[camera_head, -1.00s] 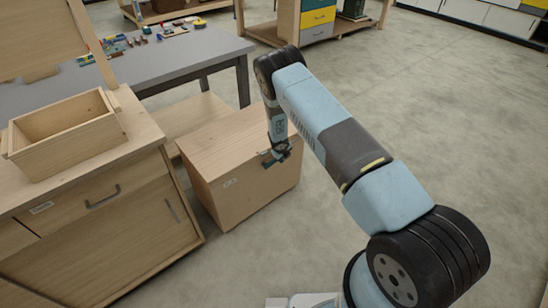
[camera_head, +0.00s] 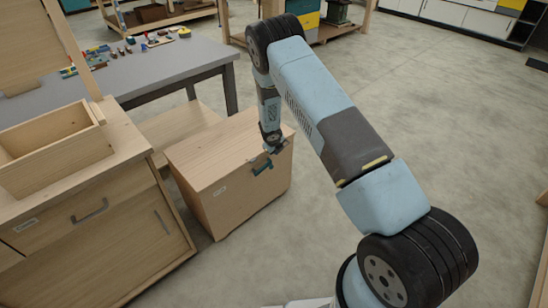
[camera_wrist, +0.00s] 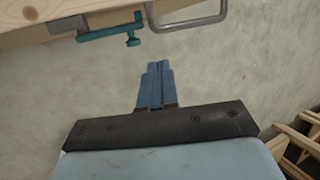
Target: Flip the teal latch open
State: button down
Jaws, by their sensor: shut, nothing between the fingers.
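The teal latch (camera_head: 262,167) is on the upper front edge of a wooden chest (camera_head: 240,197) in the head view. In the wrist view, the latch (camera_wrist: 110,29) lies along the chest's edge at the top left, with a small teal knob hanging from its right end. My gripper (camera_wrist: 159,64) shows in the wrist view with its two blue fingers pressed together and nothing between them. The fingertips appear below and right of the knob in that picture, apart from it. In the head view my gripper (camera_head: 276,148) is close to the latch, and its fingertips are hard to make out.
A grey metal loop (camera_wrist: 188,18) is just right of the latch. A wooden cabinet (camera_head: 100,225) with an open wooden box (camera_head: 50,165) on top stands left of the chest. A grey table (camera_head: 165,65) with small items is behind. The floor to the right is clear.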

jog(key=r, duration=0.4)
jog(key=shift+s+d, duration=0.3)
